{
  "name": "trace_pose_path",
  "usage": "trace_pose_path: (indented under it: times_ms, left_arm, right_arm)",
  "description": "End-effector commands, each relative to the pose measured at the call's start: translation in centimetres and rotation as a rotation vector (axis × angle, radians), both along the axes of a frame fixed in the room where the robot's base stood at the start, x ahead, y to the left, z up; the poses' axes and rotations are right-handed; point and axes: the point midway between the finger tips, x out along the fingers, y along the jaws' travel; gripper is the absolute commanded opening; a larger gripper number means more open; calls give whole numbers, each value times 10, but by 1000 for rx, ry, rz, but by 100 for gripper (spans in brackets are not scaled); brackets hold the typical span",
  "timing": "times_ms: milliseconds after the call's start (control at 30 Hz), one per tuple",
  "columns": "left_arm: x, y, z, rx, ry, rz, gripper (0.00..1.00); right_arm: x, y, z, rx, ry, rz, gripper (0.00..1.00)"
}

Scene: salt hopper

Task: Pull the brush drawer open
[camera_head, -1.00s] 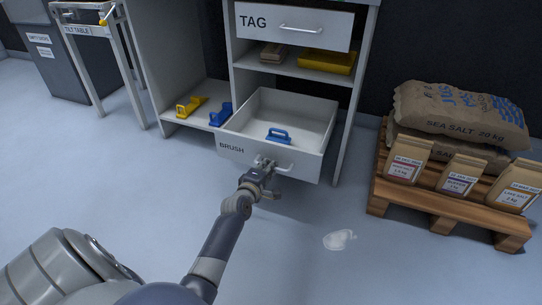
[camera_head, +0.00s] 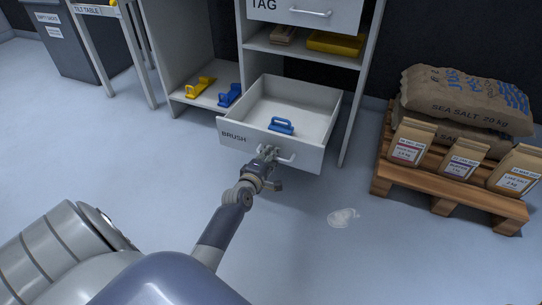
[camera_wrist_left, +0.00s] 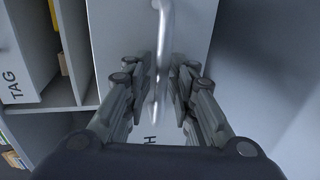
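The brush drawer (camera_head: 236,137) is the low white drawer labelled BRUSH, and it stands well out of the cabinet. A blue-handled brush (camera_head: 281,126) lies inside it. My left gripper (camera_head: 266,153) is at the left part of the drawer's bar handle (camera_head: 287,160). My right gripper is not in view.
The TAG drawer (camera_head: 340,15) is above, over a shelf with a yellow item (camera_head: 335,43). Yellow (camera_head: 200,87) and blue (camera_head: 230,95) tools stand on the left shelf. A pallet (camera_head: 450,205) with salt sacks is at right. A white spill (camera_head: 343,217) lies on open floor.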

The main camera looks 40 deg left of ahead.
Motion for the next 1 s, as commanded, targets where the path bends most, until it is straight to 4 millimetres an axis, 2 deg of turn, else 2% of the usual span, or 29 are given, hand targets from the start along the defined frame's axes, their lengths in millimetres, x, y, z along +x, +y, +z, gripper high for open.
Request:
trace_pose_path:
  times_ms: [333, 467, 567, 900, 1000]
  left_arm:
    - [-1, 0, 0, 0, 1, 1, 29]
    - [-10, -2, 1, 0, 1, 1, 29]
    - [-24, -6, 3, -1, 2, 1, 29]
    - [-89, -21, 18, 1, 2, 1, 29]
    - [-102, -24, 21, 1, 1, 0, 29]
  right_arm:
    - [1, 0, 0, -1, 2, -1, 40]
    - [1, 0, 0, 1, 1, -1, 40]
    - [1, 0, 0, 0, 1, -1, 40]
    - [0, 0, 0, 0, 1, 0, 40]
    - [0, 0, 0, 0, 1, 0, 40]
